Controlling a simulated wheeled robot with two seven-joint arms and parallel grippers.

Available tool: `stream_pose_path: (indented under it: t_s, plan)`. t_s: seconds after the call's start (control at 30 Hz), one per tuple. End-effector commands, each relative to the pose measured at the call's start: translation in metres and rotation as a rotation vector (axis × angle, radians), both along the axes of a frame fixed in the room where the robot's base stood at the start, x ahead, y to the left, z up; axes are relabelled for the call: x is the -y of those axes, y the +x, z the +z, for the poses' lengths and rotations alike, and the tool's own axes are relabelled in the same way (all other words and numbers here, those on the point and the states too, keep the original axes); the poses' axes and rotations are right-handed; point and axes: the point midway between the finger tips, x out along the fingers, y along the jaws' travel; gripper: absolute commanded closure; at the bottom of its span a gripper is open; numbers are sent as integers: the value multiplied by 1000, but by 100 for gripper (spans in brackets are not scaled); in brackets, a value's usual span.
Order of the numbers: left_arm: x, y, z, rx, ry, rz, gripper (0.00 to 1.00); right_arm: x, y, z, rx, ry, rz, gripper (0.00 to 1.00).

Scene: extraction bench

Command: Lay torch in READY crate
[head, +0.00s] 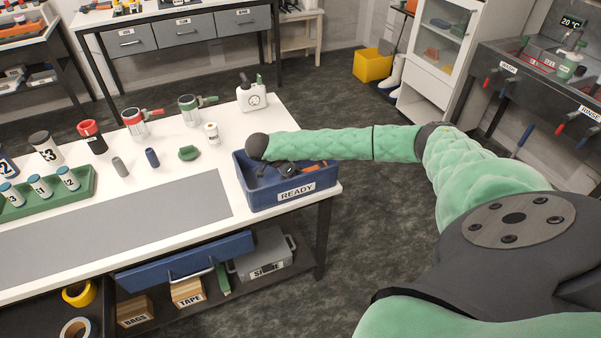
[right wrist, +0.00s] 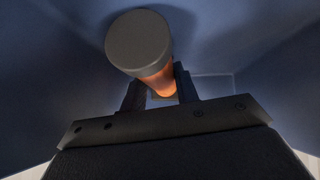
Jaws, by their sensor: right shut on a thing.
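The READY crate (head: 257,194) is a blue open bin at the right end of the white bench. My right gripper (head: 292,170) is down inside it, partly hidden by my forearm and the crate wall. In the right wrist view the gripper (right wrist: 160,92) is shut on the torch (right wrist: 138,43), which has a round grey end and an orange body. Blue crate walls surround it there. A bit of orange shows inside the crate in the head view. I cannot tell whether the torch touches the crate floor. My left gripper is out of view.
A white jug (head: 251,96) stands behind the crate. A green lump (head: 188,153), a white bottle (head: 212,134) and several cans stand left of it. A green tray (head: 45,195) holds small labelled bottles. A grey mat (head: 130,225) lies bare along the bench front.

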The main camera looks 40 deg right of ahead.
Motion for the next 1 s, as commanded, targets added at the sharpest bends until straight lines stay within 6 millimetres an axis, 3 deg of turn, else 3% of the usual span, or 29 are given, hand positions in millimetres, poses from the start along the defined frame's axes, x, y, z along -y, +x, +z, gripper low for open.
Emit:
stream_pose_path:
  t_s: [0.37, 0.4, 0.5, 1.0]
  plan:
    - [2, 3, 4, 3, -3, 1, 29, 0, 0, -2, 0, 0, 0, 96]
    - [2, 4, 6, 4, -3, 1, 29, 0, 0, -2, 0, 0, 0, 64]
    - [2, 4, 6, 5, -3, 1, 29, 0, 0, -2, 0, 0, 0, 48]
    - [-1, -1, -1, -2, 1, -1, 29, -4, 3, 6, 2, 1, 1, 48]
